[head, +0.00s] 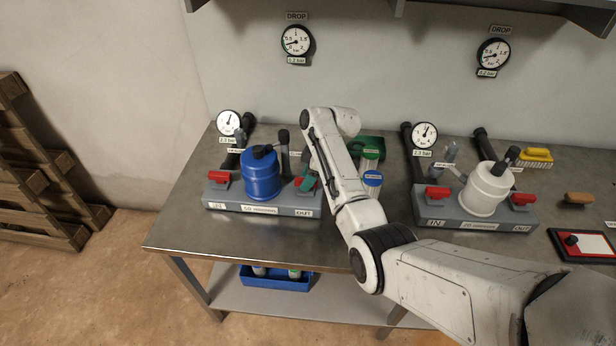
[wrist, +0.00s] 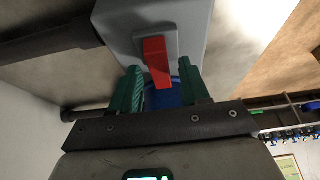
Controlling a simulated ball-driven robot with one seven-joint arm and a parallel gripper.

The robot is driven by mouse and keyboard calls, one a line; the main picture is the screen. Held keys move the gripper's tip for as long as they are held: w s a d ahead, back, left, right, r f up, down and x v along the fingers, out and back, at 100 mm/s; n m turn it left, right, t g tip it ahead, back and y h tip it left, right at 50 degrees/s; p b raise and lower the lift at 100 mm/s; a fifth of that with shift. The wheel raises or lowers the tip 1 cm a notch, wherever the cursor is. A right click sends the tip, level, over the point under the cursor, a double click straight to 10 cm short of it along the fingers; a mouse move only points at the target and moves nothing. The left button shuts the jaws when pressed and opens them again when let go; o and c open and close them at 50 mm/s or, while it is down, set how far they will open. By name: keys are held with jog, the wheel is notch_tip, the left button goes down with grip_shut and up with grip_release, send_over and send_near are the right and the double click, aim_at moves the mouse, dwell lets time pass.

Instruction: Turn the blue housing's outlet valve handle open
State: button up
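The blue housing (head: 261,176) stands upright on the left grey manifold block (head: 240,208). Its red outlet valve handle (head: 304,184), above the OUT label, is partly hidden by my gripper (head: 308,177). In the wrist view the red handle (wrist: 156,62) shows clearly and points towards my gripper, slightly tilted. My green fingers (wrist: 160,84) are apart, one on each side of the handle's near end, with visible gaps. The blue housing (wrist: 182,92) shows behind the handle between the fingers.
The housing's other red handle (head: 219,178) is at the block's left end. A second manifold with a white housing (head: 485,188) stands to the right. The bench's front strip is clear.

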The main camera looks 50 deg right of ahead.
jog(key=v, duration=1)
jog(key=shift+r+b, duration=0.35)
jog(key=shift+b, duration=0.1)
jog(key=shift+d, duration=0.1)
jog(key=s+a+f+m, duration=0.1)
jog(key=s+a+f, duration=0.3)
jog(key=s+a+f+m+g+h, duration=0.1)
jog(key=s+a+f, duration=0.3)
jog(key=s+a+f+m, duration=0.2)
jog(key=s+a+f, duration=0.2)
jog(key=s, duration=0.1)
jog(key=shift+s+a+f+g+h, duration=0.1)
jog(key=shift+a+f+g+h, duration=0.2)
jog(key=shift+a+f+g, duration=0.1)
jog(key=s+a+m, duration=0.2)
jog(key=s+a, duration=0.2)
jog(key=s, duration=0.5)
jog(key=s+a+m+h, duration=0.1)
jog(key=s+a, duration=0.3)
jog(key=s, duration=0.5)
jog(key=shift+s+f+m+g, duration=0.3)
jog(key=shift+f+m+g, duration=0.15)
jog(key=shift+m, duration=0.25)
jog(key=shift+a, duration=0.1)
